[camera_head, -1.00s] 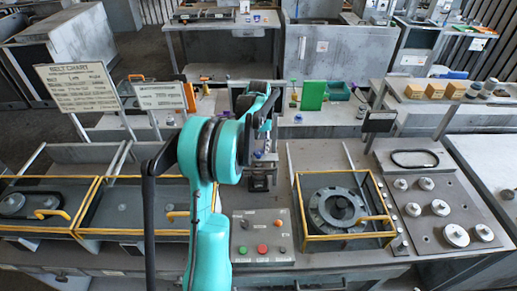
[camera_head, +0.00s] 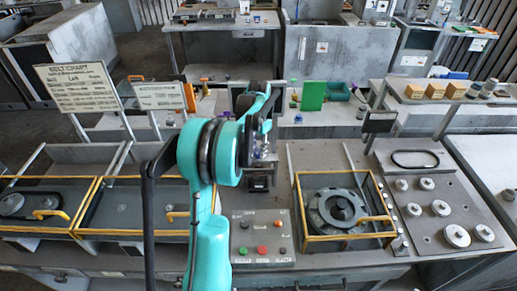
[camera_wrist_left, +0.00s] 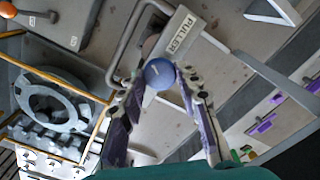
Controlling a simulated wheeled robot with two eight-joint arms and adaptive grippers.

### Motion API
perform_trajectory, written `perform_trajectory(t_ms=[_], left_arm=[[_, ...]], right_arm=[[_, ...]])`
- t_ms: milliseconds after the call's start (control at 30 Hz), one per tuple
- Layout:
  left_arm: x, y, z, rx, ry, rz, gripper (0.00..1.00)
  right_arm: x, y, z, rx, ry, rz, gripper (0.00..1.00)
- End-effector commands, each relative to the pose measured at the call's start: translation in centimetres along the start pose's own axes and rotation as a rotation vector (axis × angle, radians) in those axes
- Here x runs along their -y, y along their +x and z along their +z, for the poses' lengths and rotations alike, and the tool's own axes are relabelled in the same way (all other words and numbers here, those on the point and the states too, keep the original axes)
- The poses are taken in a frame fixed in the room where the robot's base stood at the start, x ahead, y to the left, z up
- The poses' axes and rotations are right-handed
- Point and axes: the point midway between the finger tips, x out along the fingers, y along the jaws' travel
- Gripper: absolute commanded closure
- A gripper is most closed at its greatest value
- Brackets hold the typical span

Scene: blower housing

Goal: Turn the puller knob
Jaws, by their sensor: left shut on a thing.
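The puller knob (camera_wrist_left: 160,73) is a blue ball with a white mark on it, seen in the left wrist view beside a white "PULLER" label (camera_wrist_left: 179,35). My left gripper (camera_wrist_left: 160,78) has its two fingers on either side of the knob and is shut on it. In the head view my left gripper (camera_head: 262,148) is over the small puller unit (camera_head: 260,181) at the back middle of the bench. The knob is hard to make out there, as the gripper and arm largely cover it. My right gripper is in neither current view.
A yellow-framed bay with a round blower housing (camera_head: 338,208) lies to the right. A button panel (camera_head: 262,236) is in front of the puller unit. A plate with several pulleys (camera_head: 440,207) is at far right. A bent metal bar (camera_wrist_left: 118,45) passes close to the knob.

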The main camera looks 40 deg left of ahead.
Motion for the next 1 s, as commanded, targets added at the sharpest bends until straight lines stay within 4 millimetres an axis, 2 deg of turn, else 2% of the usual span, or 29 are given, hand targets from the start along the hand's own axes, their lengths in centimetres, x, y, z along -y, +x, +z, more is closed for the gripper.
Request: perform_trajectory(t_ms=[300,867,900,933,1000], left_arm=[[0.00,-0.01,0.00,0.000,0.123,0.000,0.96],[0.01,-0.01,-0.01,0.000,0.148,0.000,0.96],[0.01,-0.01,-0.01,0.000,0.148,0.000,0.57],[0.01,-0.01,-0.01,0.000,0.148,0.000,0.49],[0.01,-0.01,-0.01,0.000,0.147,0.000,0.46]], right_arm=[[0.00,0.03,0.02,0.000,0.000,0.000,0.60],[0.00,0.04,0.02,0.000,0.000,0.000,0.60],[0.00,0.04,0.03,0.000,0.000,0.000,0.60],[0.00,0.04,0.02,0.000,0.000,0.000,0.60],[0.00,0.04,0.03,0.000,0.000,0.000,0.60]])
